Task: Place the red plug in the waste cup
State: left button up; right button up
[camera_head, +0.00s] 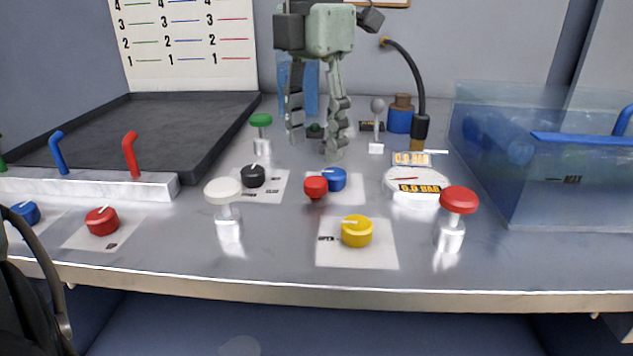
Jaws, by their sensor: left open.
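A small red piece, apparently the red plug (315,188), stands on the worktop in the middle, just in front of a blue knob (336,179). My left gripper (316,146) hangs above the back middle of the worktop with its fingers pointing down. It is open, and no object shows held between the fingers. The red plug is nearer the front edge than the fingertips and apart from them. A translucent blue container, perhaps the waste cup (312,88), stands behind the gripper and is partly hidden by it. My right gripper is not in view.
A white-topped post (223,191), a yellow knob (356,232) and a red-topped post (458,201) stand near the front. A gauge (405,184) lies right of the plug. A clear blue tank (540,165) fills the right; a dark tray (150,125) the left.

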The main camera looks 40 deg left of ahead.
aim_at(316, 180)
pick_arm(q)
notch_tip(316, 180, down, 6)
jog(key=shift+d+r, duration=0.1)
jog(key=c, duration=0.9)
